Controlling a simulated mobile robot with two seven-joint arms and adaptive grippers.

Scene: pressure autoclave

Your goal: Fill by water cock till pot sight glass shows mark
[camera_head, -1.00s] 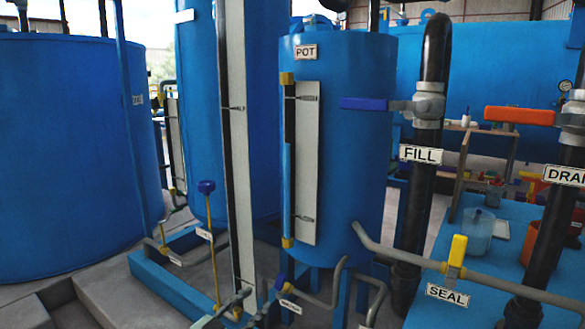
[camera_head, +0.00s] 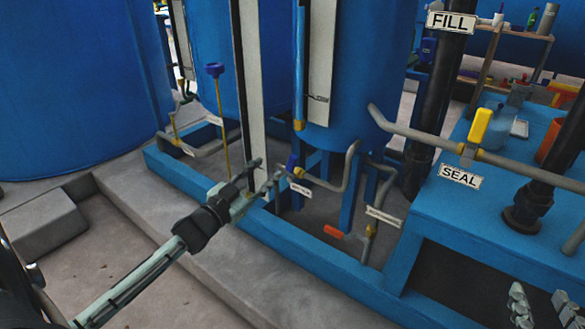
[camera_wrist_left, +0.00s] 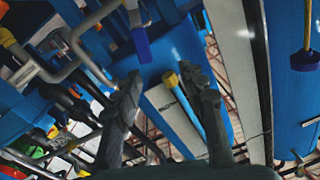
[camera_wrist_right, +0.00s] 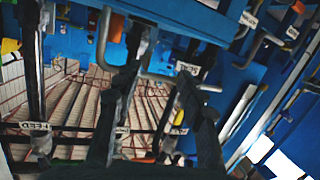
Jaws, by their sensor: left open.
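The small cock with a blue handle (camera_head: 291,162) sits on a pipe below the pot (camera_head: 345,70); its tag is too small to read surely. The handle also shows in the left wrist view (camera_wrist_left: 141,46). My left gripper (camera_head: 267,174) is open, just left of this handle; contact cannot be told. The pot sight glass (camera_head: 299,68) shows only its lower part, blue inside, with a yellow bottom fitting; its upper part is out of the head view. It also shows in the left wrist view (camera_wrist_left: 192,112). My right gripper (camera_head: 543,306) is open and empty at the lower right.
A yellow SEAL handle (camera_head: 480,125) sits on a grey pipe at right. An orange-handled cock (camera_head: 334,231) is low under the pot. A taller blue-handled stem (camera_head: 214,70) stands left.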

